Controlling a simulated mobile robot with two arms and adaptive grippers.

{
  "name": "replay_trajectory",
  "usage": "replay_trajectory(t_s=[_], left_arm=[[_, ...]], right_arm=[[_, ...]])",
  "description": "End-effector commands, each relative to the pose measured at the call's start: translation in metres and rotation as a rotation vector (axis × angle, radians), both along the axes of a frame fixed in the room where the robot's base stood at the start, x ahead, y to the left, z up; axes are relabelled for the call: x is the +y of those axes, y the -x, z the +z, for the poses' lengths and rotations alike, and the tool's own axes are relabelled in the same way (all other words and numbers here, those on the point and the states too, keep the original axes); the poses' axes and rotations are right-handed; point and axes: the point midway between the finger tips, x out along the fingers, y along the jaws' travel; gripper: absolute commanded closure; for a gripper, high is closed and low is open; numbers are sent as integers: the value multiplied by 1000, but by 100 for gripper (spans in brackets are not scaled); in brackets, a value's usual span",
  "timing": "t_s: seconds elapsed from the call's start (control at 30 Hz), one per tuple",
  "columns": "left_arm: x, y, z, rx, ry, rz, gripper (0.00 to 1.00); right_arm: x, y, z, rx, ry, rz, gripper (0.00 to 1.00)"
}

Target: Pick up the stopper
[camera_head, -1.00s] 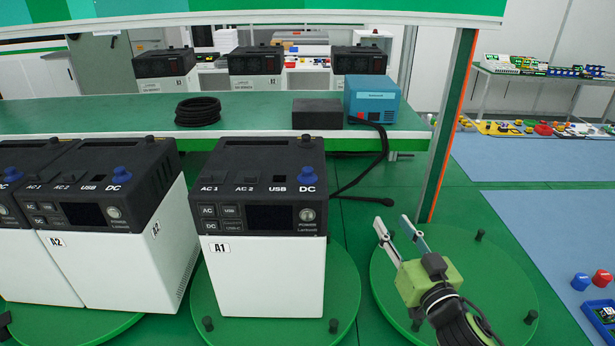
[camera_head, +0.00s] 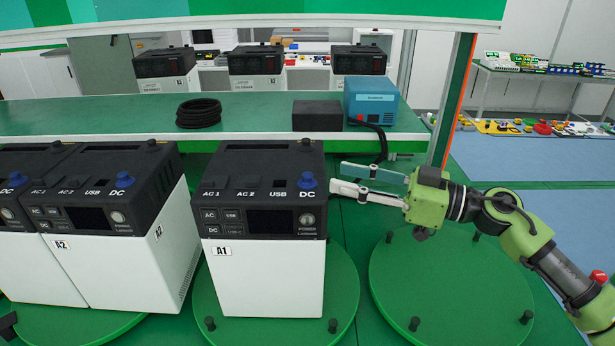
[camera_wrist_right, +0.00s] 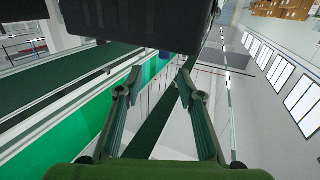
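A blue stopper (camera_head: 308,181) sits upright at the DC socket on the black top of the power station marked A1 (camera_head: 268,275). Similar blue stoppers sit on the neighbouring A2 unit (camera_head: 124,180) and on the unit at the far left (camera_head: 14,180). My right gripper (camera_head: 338,176) is open and empty. Its fingers point left toward the stopper of A1, a short gap to the right of it. In the right wrist view the open fingers (camera_wrist_right: 160,82) have nothing between them, and a dark body fills the top.
Green turntables with black pegs stand under the units; the right turntable (camera_head: 450,290) is empty. A green shelf (camera_head: 250,117) behind holds a black cable coil (camera_head: 198,112), a black box (camera_head: 317,116) and a blue device (camera_head: 371,98). A green and orange post (camera_head: 455,90) rises behind my right arm.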

Motion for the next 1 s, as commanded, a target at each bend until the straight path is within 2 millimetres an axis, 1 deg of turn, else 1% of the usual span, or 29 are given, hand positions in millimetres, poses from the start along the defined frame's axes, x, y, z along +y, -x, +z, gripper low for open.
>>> replay_trajectory(t_s=[0.03, 0.1, 0.27, 0.37, 0.53, 0.63, 0.77, 0.97, 1.0], left_arm=[[0, 0, 6, 0, 0, 0, 60], [0, 0, 9, 0, 0, 0, 60], [0, 0, 11, 0, 0, 0, 60], [0, 0, 16, 0, 0, 0, 60], [-1, 0, 30, -1, 1, 0, 60], [-1, 0, 32, -1, 1, 0, 60], [-1, 0, 33, -1, 1, 0, 60], [-1, -1, 33, -2, 1, 0, 60], [-1, -1, 33, -2, 1, 0, 60]], right_arm=[[9, -3, 5, -2, -4, 1, 65], [19, -8, 3, -2, -4, 0, 65], [29, -12, 1, -1, -2, -1, 65], [37, -13, 0, 0, -2, -1, 65], [63, -16, -3, 0, -4, 1, 65], [74, -22, -4, -2, -4, 0, 65], [80, -25, -6, -2, -1, -1, 65], [80, -25, -7, -3, -1, -2, 65], [80, -25, -7, -2, -1, -2, 73]])
